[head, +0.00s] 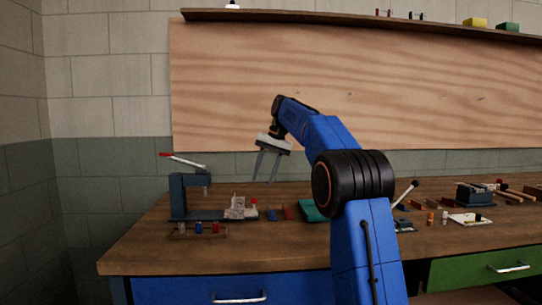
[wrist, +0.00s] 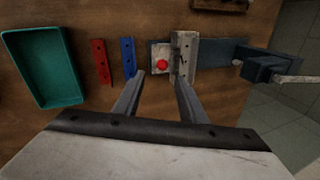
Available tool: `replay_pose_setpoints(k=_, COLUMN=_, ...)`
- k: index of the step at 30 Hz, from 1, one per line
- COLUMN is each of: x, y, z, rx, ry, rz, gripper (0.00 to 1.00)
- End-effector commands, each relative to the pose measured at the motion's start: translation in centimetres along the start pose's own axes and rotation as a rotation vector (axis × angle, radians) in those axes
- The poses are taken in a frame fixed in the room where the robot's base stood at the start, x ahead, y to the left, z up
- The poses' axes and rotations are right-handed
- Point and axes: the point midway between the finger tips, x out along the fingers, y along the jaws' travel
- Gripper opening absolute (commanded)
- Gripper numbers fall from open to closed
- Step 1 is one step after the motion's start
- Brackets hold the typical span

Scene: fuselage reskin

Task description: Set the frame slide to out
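The frame slide, as far as I can tell, is the pale metal fixture with a red knob (head: 239,208) on the dark base of the blue-grey lever press (head: 177,198). In the wrist view the fixture (wrist: 185,55) sits at the end of the press base, with its round red knob (wrist: 162,64) on the left part. Its setting, in or out, cannot be told. My gripper (head: 263,182) is above the bench, a little right of the fixture. In the wrist view my gripper (wrist: 158,78) has its fingers apart, just short of the knob, with nothing between them.
Blue (wrist: 128,57) and red (wrist: 101,61) strips and a teal tray (wrist: 42,68) lie beside the fixture. A small rack (head: 198,232) with coloured pieces stands in front of the press. The press lever (head: 184,161) sticks up at left. Several tools lie on the right side.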

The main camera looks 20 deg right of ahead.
Motion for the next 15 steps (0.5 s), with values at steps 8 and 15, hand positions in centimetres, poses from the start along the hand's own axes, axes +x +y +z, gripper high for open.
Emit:
replay_pose_setpoints(k=8, x=-5.3, y=0.1, z=-0.2, rx=0.001, ry=0.003, rz=0.000, gripper=0.38)
replay_pose_setpoints(k=15, x=-7.8, y=0.1, z=-0.1, rx=0.001, ry=0.002, rz=0.000, gripper=0.38)
